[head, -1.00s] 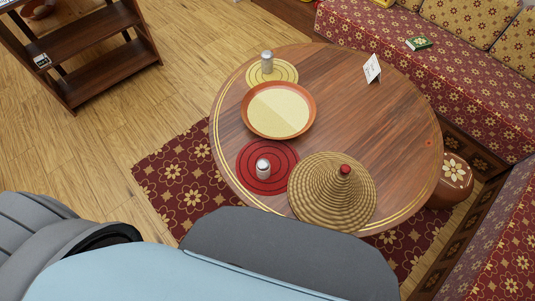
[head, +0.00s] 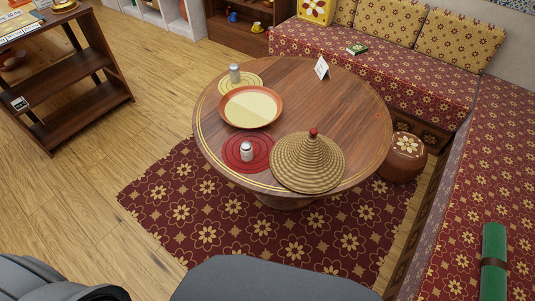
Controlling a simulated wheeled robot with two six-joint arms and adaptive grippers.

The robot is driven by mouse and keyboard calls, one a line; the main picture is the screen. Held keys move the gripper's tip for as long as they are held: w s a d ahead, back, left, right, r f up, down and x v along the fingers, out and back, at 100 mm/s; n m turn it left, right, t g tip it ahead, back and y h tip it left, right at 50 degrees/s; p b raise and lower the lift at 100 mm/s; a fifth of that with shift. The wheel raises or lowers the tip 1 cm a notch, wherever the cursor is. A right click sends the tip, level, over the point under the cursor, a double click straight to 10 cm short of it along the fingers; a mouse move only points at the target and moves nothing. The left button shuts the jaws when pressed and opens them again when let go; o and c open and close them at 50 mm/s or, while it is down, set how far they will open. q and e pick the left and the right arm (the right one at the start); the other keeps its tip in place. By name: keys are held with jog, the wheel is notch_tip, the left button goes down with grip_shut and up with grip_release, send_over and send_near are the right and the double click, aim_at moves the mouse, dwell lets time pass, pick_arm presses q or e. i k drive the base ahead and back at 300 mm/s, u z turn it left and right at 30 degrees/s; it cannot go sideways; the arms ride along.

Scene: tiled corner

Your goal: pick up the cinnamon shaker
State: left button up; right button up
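Two small pale shakers with metal-looking tops stand upright on the round wooden table (head: 350,130). One shaker (head: 246,151) is on a red ringed mat (head: 233,163) near the table's front left edge. The other shaker (head: 235,74) is on a yellow ringed mat (head: 255,78) at the far left edge. Their labels are too small to read, so I cannot tell which holds cinnamon. Neither of my grippers shows in the head view.
A shallow two-tone dish (head: 250,107) lies between the shakers. A woven conical lid (head: 305,165) stands right of the red mat. Patterned benches (head: 385,75) and a pouf (head: 403,160) lie right.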

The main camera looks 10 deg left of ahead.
aim_at(246, 149)
jog(key=z, duration=0.55)
jog(key=i, duration=1.2)
jog(key=u, duration=0.15)
